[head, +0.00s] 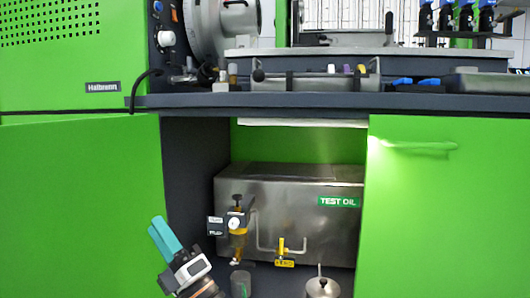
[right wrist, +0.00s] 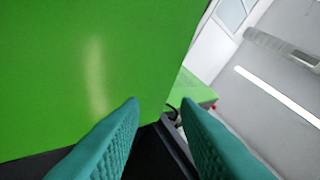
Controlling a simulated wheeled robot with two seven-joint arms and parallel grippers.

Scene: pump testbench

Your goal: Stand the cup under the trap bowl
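The trap bowl (head: 238,243) is the amber bowl under a small filter unit with a round gauge, at the front left of the steel test oil tank in the head view. A grey cup (head: 241,283) stands just below it, near the bottom edge; whether it is exactly under the bowl I cannot tell. My right gripper (head: 157,226) has teal fingers and is left of the cup and bowl, pointing up and left. In the right wrist view its fingers (right wrist: 160,108) are apart with nothing between them. My left gripper is not in view.
The steel tank (head: 290,188) sits in an open bay between the left green panel (head: 80,200) and the right green door (head: 450,210). A yellow-handled valve (head: 283,254) is right of the bowl. A metal pot (head: 322,287) stands right of the cup. The worktop (head: 310,103) overhangs.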

